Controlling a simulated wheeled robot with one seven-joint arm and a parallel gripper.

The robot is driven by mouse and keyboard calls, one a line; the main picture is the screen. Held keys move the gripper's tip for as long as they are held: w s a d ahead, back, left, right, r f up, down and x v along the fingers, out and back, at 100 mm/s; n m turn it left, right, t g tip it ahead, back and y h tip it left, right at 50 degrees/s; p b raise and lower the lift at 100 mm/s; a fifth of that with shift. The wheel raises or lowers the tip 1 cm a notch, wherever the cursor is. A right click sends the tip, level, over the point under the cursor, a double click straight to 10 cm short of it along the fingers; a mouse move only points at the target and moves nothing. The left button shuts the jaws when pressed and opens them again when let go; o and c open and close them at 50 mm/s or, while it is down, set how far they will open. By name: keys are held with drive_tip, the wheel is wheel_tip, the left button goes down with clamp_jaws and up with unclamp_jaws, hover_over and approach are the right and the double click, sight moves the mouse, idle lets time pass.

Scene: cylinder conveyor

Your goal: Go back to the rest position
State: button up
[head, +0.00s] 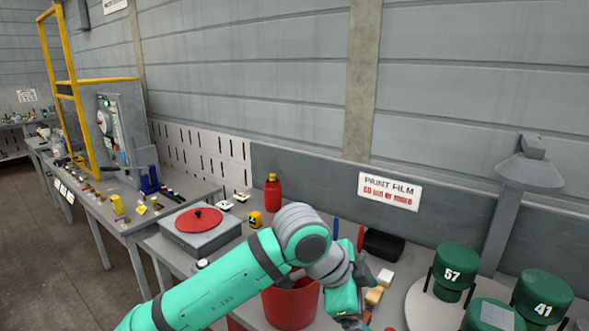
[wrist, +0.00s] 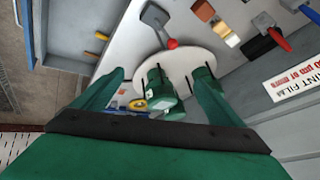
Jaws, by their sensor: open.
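My gripper (wrist: 162,74) is open in the wrist view, with one green finger on each side and nothing held between them. Beyond the fingers, green cylinders (wrist: 159,92) stand on a white round plate (wrist: 184,60), apart from the fingers. In the head view my gripper (head: 345,298) is low at the centre, partly hidden by my own arm, above the bench beside a red bucket (head: 290,308). Green cylinders marked 57 (head: 454,272) and 41 (head: 542,296) stand on the round plate (head: 425,310) at the right.
A grey box with a red disc (head: 198,220) and a red bottle (head: 273,192) stand on the bench left of my arm. A black case (head: 383,244) and small blocks (head: 374,296) lie right of it. A lamp (head: 530,170) rises at the right. The space above the bench is clear.

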drive_tip(key=w+d+r+n+t+h, duration=0.35)
drive_tip(key=d+n+t+h, duration=0.35)
drive_tip(key=d+h, duration=0.3)
drive_tip(key=s+a+f+n+t+y, duration=0.3)
drive_tip(key=a+f+n+y, duration=0.15)
drive_tip(key=f, duration=0.35)
drive_tip(key=s+a+f+n+t+y, duration=0.35)
drive_tip(key=f+n, duration=0.25)
drive_tip(key=f, duration=0.2)
drive_tip(key=s+a+f+n+t+y, duration=0.2)
drive_tip(key=a+f+n+t+y, duration=0.15)
drive_tip(key=a+f+n, duration=0.35)
drive_tip(key=s+a+f+m+g+y, duration=0.1)
drive_tip(key=s+a+f, duration=0.2)
drive_tip(key=s, duration=0.6)
drive_tip(key=s+a+f+m+g+y, duration=0.1)
drive_tip(key=s+a+f+m+y, duration=0.1)
drive_tip(key=s, duration=0.8)
drive_tip(key=s+a+f+m+g+y, duration=0.1)
drive_tip(key=s+a+f, duration=0.3)
drive_tip(key=s, duration=0.6)
drive_tip(key=shift+a+f+g+y, duration=0.25)
drive_tip(key=shift+a+g+y, duration=0.1)
drive_tip(key=shift+y, duration=0.2)
